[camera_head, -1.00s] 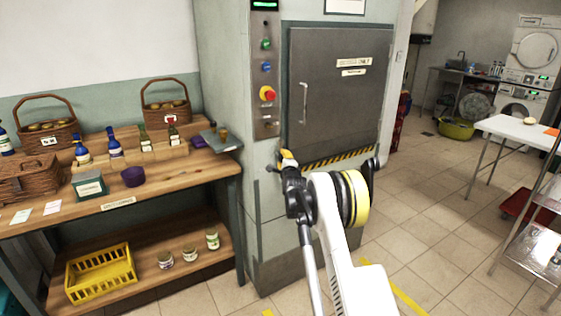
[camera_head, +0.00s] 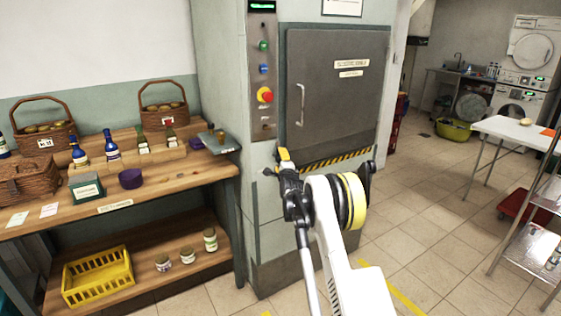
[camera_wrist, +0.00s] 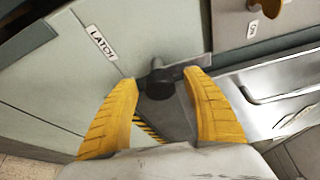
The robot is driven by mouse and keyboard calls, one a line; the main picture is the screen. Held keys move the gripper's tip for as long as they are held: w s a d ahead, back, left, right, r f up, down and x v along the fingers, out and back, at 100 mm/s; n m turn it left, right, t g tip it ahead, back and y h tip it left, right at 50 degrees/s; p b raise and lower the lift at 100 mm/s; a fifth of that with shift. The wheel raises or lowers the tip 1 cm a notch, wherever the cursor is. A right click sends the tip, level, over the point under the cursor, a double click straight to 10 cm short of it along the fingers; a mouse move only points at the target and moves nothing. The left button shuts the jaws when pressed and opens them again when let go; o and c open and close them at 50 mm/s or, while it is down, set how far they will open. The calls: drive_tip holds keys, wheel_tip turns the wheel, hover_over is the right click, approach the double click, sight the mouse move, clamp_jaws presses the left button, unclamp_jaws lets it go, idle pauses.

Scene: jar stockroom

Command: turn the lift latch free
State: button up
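The lift latch (camera_wrist: 159,83) shows in the wrist view as a dark round knob with a short dark lever running right from it. A white label (camera_wrist: 101,42) reading LATCH is on the pale green panel beside it. My gripper (camera_wrist: 162,79) is open, with its yellow fingers on either side of the knob. The right fingertip is close to the lever; I cannot tell whether it touches. In the head view my gripper (camera_head: 284,155) is at the lift's front, below the control panel. The latch is mostly hidden there by the gripper and arm.
The grey lift door (camera_head: 337,100) has a vertical handle (camera_head: 301,104) and a striped sill. The control panel (camera_head: 263,75) carries a red button. A wooden shelf (camera_head: 205,168) with jars, bottles and baskets stands at left. The tiled floor at right is clear near the lift.

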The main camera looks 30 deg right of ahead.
drive_tip(key=v, duration=1.2)
drive_tip(key=s+a+r+n+g+y, duration=0.2)
drive_tip(key=s+a+r+n, duration=0.45)
drive_tip(key=a, duration=0.35)
drive_tip(key=s+a+r+n+g+y, duration=0.2)
drive_tip(key=s+a+r+n, duration=0.35)
drive_tip(key=s+a, duration=0.3)
drive_tip(key=s+a+f+n+g, duration=0.1)
drive_tip(key=s+a+n, duration=0.3)
drive_tip(key=s, duration=0.6)
drive_tip(key=s+a+f+n+g+y, duration=0.1)
drive_tip(key=s+a+f+n+g, duration=0.1)
drive_tip(key=s, duration=0.8)
drive_tip(key=s+a+f+n+g+y, duration=0.1)
drive_tip(key=s+a+n, duration=0.4)
drive_tip(key=s, duration=0.5)
wheel_tip(320, 180, down, 2)
drive_tip(key=shift+s+a+f+n+g, duration=0.3)
drive_tip(key=shift+s+n+g, duration=0.1)
drive_tip(key=shift+g, duration=0.3)
drive_tip(key=shift+r, duration=0.1)
